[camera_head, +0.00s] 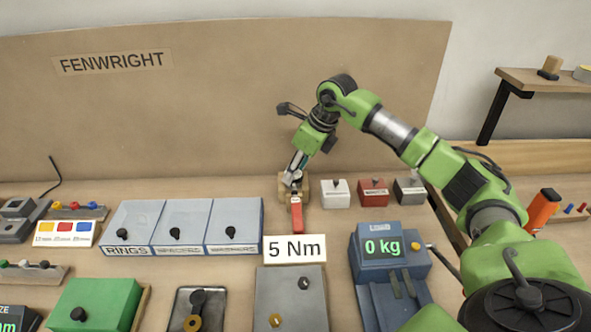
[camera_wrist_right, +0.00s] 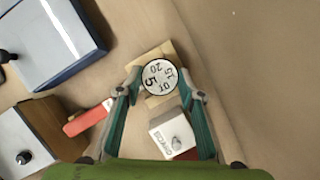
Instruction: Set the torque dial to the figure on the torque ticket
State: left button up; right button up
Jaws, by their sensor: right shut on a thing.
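The torque ticket (camera_head: 294,249) is a white card reading "5 Nm", in the front middle of the head view. The torque dial (camera_wrist_right: 160,77) is a round white disc with a black rim, marked 5, 10, 15 and 20, on a wooden block (camera_wrist_right: 168,51). The 5 lies toward the lower left in the wrist view; I see no clear pointer, so I cannot tell the setting. My right gripper (camera_wrist_right: 160,86) is shut on the dial, one fingertip on each side. In the head view the gripper largely hides the dial. My left gripper is not in view.
A red bar (camera_head: 297,216) juts forward from the wooden block. White (camera_head: 336,193), red (camera_head: 373,193) and grey boxes stand to its right. Blue-grey lidded bins (camera_head: 182,226) stand left, and a blue scale (camera_head: 376,266) reading "0 kg" stands front right. A board rises behind.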

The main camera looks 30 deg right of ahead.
dwell(0.3)
jog(key=o, duration=1.1)
jog(key=v, duration=1.2)
jog(key=shift+d, duration=0.1)
